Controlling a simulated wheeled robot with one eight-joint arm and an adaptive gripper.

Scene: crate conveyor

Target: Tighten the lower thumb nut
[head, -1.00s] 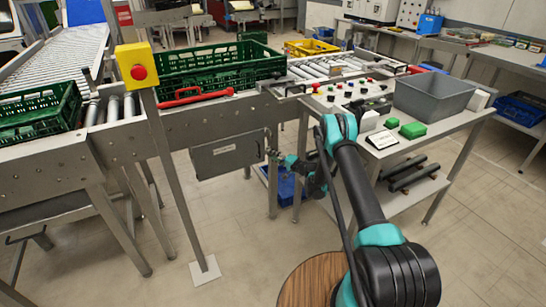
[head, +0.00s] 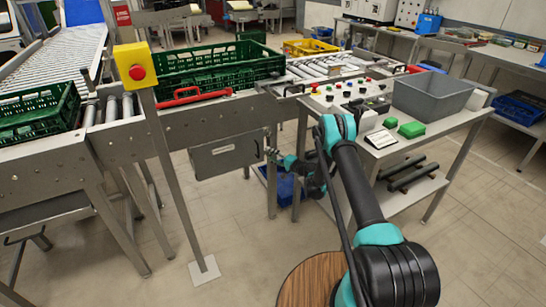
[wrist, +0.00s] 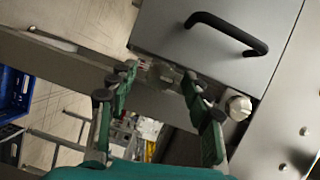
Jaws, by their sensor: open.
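The lower thumb nut (wrist: 160,73) is a round metal knob beside the edge of the grey panel in the wrist view. My gripper (wrist: 159,76) is open, with its green, dark-tipped fingers on either side of this nut. I cannot tell whether they touch it. A second round knob, the upper nut (wrist: 238,107), sits right of the fingers and is clear of them. The grey panel (wrist: 220,55) has a black handle (wrist: 228,32). In the head view, my gripper (head: 275,157) is at the right edge of the panel (head: 228,155); the nuts are too small to make out.
The conveyor frame (head: 205,117) runs above the panel, with a green crate (head: 220,72) on it. A yellow emergency-stop post (head: 170,170) stands left of the panel. A control table (head: 440,130) stands to the right. A blue bin (head: 285,187) sits low behind my gripper.

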